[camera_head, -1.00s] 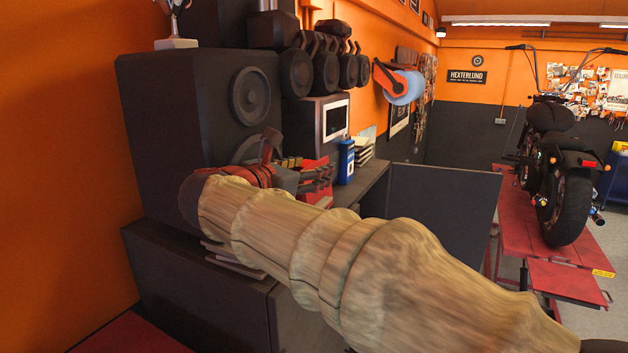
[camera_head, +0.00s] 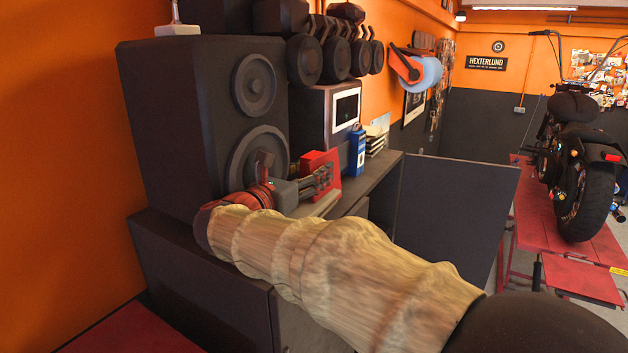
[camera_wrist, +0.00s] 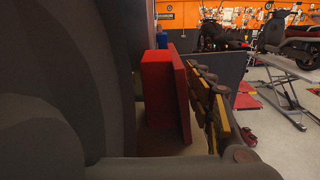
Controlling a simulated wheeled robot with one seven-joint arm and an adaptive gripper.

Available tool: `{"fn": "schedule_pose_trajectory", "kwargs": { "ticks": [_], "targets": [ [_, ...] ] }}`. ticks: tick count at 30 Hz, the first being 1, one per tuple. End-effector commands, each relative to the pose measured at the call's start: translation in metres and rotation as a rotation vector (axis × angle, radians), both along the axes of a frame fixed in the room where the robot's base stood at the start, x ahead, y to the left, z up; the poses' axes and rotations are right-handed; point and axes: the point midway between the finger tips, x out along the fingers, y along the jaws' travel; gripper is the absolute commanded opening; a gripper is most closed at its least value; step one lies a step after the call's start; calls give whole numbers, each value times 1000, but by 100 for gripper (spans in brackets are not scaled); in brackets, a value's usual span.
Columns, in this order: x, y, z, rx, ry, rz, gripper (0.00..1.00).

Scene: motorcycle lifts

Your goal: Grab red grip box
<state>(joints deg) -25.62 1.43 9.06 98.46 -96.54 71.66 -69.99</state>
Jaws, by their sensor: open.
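The red grip box (camera_head: 323,166) stands on the dark desk, just beyond my gripper in the head view. In the wrist view the red box (camera_wrist: 157,91) shows as a block with a wider red panel on its right side. My gripper (camera_head: 322,180) is open, and its fingers reach to the front of the box in the head view. In the wrist view the yellow-edged gripper fingers (camera_wrist: 213,110) lie just right of the red panel. I cannot tell whether they touch it. The lower part of the box is partly hidden by the gripper in the head view.
A large black speaker (camera_head: 175,110) stands left of my gripper. The desk (camera_head: 385,170) extends away to the right. A motorcycle (camera_head: 580,165) stands on a red lift.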

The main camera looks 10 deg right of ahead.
Motion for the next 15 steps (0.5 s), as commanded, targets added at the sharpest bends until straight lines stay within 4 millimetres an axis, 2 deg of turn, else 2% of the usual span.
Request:
{"fn": "schedule_pose_trajectory", "kwargs": {
  "ticks": [9, 15],
  "targets": [
    [32, -33, 2, -1, 1, -4, 52],
    [43, -44, 1, -1, 1, -2, 52]
  ]
}}
